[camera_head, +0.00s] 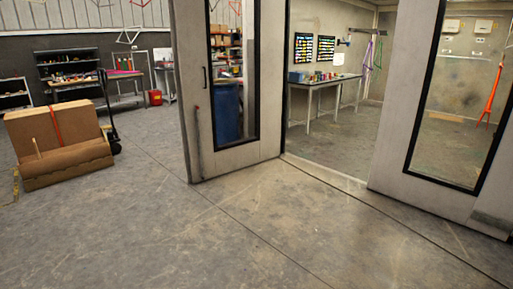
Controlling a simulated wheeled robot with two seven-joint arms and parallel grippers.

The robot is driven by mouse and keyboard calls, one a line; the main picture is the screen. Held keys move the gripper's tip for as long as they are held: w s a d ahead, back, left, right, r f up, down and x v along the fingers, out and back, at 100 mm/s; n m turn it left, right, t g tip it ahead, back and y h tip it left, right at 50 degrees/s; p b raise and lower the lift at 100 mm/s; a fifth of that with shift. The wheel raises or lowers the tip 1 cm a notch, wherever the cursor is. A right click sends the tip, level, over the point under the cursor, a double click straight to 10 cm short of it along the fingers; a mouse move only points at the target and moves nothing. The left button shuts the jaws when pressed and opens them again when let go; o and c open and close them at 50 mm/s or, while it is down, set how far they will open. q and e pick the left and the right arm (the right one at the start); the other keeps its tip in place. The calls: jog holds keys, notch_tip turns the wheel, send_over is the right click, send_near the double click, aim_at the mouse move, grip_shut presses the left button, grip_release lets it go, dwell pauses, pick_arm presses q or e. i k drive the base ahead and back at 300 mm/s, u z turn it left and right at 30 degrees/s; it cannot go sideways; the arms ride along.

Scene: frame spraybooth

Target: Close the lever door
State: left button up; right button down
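A pale grey door leaf (267,153) with a tall dark-framed window stands swung open, left of the doorway. A black handle (204,77) is on its left part, near the free edge. Its lower edge is just above the concrete floor. A second pale panel (392,110) with a dark-framed window stands right of the opening; I cannot tell whether it is a door leaf or fixed. The opening between them is clear. No lever is clearly made out. Neither of my grippers shows in the head view.
A pallet truck with cardboard boxes (82,124) stands at the left. Workbenches and shelves (68,62) line the back left wall. The floor (200,235) in front is free.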

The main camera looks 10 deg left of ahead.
aim_at(189, 20)
jog(key=u, duration=0.9)
jog(key=i, duration=2)
jog(key=u, duration=0.65)
jog(key=i, duration=3.95)
jog(key=z, duration=0.35)
jog(key=i, duration=2)
jog(key=z, duration=1.9)
jog(key=i, duration=1.3)
jog(key=z, duration=1.1)
jog(key=k, duration=0.4)
jog(key=u, duration=1.8)
jog(key=i, duration=0.35)
jog(key=u, duration=0.05)
